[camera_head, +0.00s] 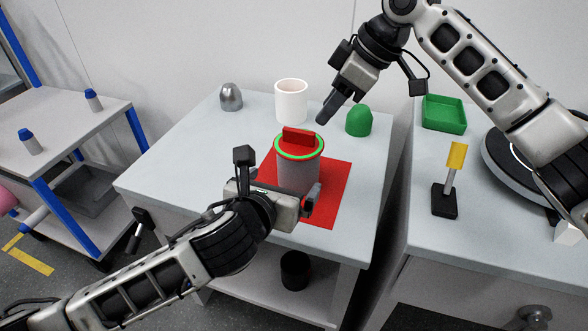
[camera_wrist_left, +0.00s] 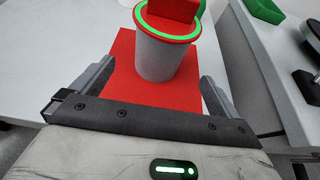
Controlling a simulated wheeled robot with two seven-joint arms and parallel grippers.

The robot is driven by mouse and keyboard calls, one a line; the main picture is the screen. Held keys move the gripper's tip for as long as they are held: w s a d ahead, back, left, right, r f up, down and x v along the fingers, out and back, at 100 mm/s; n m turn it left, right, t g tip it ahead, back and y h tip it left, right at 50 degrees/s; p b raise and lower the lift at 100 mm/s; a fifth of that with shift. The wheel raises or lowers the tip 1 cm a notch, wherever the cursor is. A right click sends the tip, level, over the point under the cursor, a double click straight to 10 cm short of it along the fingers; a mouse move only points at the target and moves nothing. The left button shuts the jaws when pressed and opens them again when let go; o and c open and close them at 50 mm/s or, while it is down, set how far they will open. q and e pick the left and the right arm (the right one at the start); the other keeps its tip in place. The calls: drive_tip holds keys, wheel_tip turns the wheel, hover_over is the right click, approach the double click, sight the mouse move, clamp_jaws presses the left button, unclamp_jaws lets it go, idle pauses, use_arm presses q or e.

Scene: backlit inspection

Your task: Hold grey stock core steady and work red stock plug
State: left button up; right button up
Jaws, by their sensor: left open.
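The grey stock core (camera_head: 298,176) is an upright grey cylinder on a red mat (camera_head: 338,185). The red stock plug (camera_head: 298,137), with a block-shaped handle and a bright green ring, sits on its top. In the left wrist view the core (camera_wrist_left: 162,62) stands ahead and between the fingers, with the plug (camera_wrist_left: 172,12) cut by the top edge. My left gripper (camera_wrist_left: 158,76) is open, its fingers apart from the core on both sides. My right gripper (camera_head: 327,110) is above and to the right of the plug, touching nothing; its finger gap cannot be made out.
A white cup (camera_head: 291,100) shows behind the plug, with a grey dome (camera_head: 231,97) left and a green dome (camera_head: 359,121) right. The right-hand table holds a green tray (camera_head: 444,114) and a yellow-topped stand (camera_head: 452,178). The table's left part is clear.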

sight(292, 174)
use_arm(q)
drive_tip(key=x, duration=0.9)
drive_tip(key=shift+f, duration=0.1)
drive_tip(key=c, duration=1)
drive_tip(key=shift+c, duration=0.2)
drive_tip(key=shift+s+f, duration=0.1)
drive_tip(key=shift+f, duration=0.05)
